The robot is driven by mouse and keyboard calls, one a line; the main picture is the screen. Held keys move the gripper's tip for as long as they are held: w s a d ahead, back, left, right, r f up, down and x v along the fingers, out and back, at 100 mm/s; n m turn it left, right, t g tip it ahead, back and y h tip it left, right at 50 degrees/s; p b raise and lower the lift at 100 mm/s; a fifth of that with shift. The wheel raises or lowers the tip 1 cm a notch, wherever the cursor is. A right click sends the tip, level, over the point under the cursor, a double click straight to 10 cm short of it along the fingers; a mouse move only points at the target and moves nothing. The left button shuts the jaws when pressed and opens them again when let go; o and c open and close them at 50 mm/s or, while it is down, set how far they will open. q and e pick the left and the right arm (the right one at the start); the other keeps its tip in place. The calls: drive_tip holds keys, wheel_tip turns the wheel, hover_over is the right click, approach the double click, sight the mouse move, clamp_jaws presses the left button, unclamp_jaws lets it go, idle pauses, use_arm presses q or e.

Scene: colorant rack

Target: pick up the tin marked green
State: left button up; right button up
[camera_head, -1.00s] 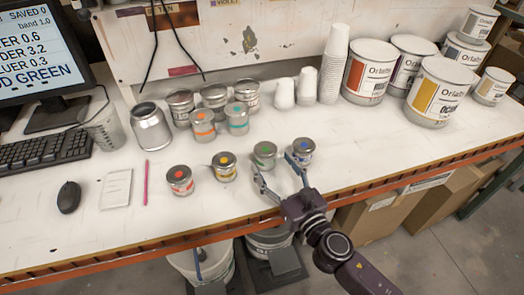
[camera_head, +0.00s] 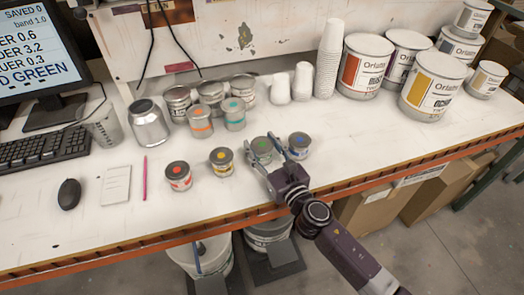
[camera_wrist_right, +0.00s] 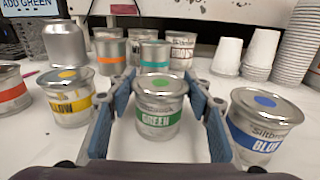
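The tin marked green (camera_wrist_right: 158,107) is a small metal tin with a green dot on its lid and a green band. In the right wrist view it stands upright between the two blue-padded fingers of my right gripper (camera_wrist_right: 160,105). The fingers are open, with a gap visible on each side of the tin. In the head view the green tin (camera_head: 262,147) stands on the bench, partly hidden by my right gripper (camera_head: 268,152). My left gripper is not in view.
The tin marked blue (camera_wrist_right: 262,122) stands close to the right finger. The yellow tin (camera_wrist_right: 68,97) stands to the left. An orange tin (camera_head: 200,121) and a teal tin (camera_head: 234,114) stand behind. Paper cups (camera_head: 328,60) and large cans (camera_head: 434,90) are farther right.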

drive_tip(key=c, duration=0.5)
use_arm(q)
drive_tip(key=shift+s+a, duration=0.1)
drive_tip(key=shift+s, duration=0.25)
use_arm(e)
drive_tip(key=shift+c, duration=0.5)
wheel_tip(320, 180, up, 10)
drive_tip(key=p, duration=0.4)
drive_tip(key=shift+p, duration=0.35)
use_arm(q)
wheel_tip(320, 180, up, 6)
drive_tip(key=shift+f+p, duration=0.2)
drive_tip(key=shift+p, duration=0.25)
use_arm(e)
wheel_tip(320, 180, up, 10)
hover_over(262, 143)
drive_tip(key=shift+s, duration=0.1)
